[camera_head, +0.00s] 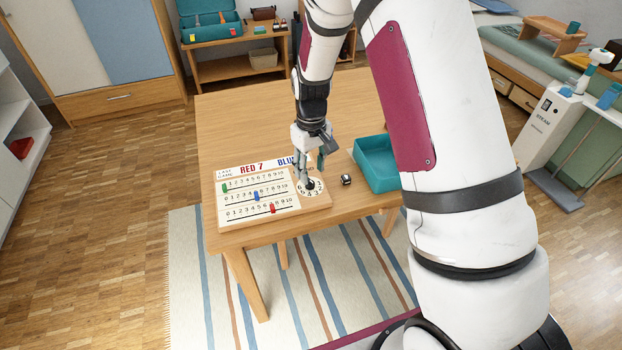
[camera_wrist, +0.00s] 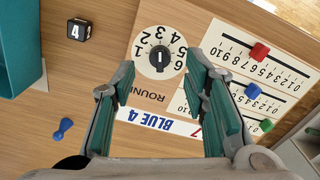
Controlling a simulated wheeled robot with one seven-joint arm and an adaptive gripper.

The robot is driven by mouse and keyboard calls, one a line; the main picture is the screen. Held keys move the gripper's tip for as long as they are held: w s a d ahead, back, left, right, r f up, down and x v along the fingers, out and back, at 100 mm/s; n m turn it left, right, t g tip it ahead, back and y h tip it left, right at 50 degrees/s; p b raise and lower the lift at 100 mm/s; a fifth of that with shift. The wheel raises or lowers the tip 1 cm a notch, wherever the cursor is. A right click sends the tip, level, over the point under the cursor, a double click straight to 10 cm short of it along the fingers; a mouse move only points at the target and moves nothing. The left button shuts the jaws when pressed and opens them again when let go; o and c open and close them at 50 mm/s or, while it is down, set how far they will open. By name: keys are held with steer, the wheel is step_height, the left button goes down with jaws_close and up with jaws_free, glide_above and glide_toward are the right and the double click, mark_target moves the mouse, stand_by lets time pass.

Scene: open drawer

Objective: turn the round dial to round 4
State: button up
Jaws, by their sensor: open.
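The round dial (camera_wrist: 159,58) is a white disc printed with numbers 1 to 6, with a dark knob (camera_wrist: 159,59) at its centre. A pale mark shows on the knob, but I cannot tell surely which number it points at. In the head view the dial (camera_head: 316,188) sits at the right end of the wooden scoreboard (camera_head: 244,217), partly hidden by my gripper. My gripper (camera_wrist: 160,76) is open, its fingers spread on either side of the knob in the wrist view, with nothing between them. I cannot tell whether they touch the dial. The board's ROUND label (camera_wrist: 146,90) shows beside the dial.
The board carries green (camera_head: 224,188), blue (camera_head: 257,196) and red (camera_head: 272,209) sliders on number rows. A black die (camera_head: 346,180) and a teal tray (camera_head: 372,178) stand right of it. A blue pawn (camera_wrist: 63,128) is on the table. Clear tabletop (camera_head: 240,125) lies behind the board.

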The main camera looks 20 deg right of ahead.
mark_target(311, 181)
steer(key=shift+f, duration=2.25)
jaws_close()
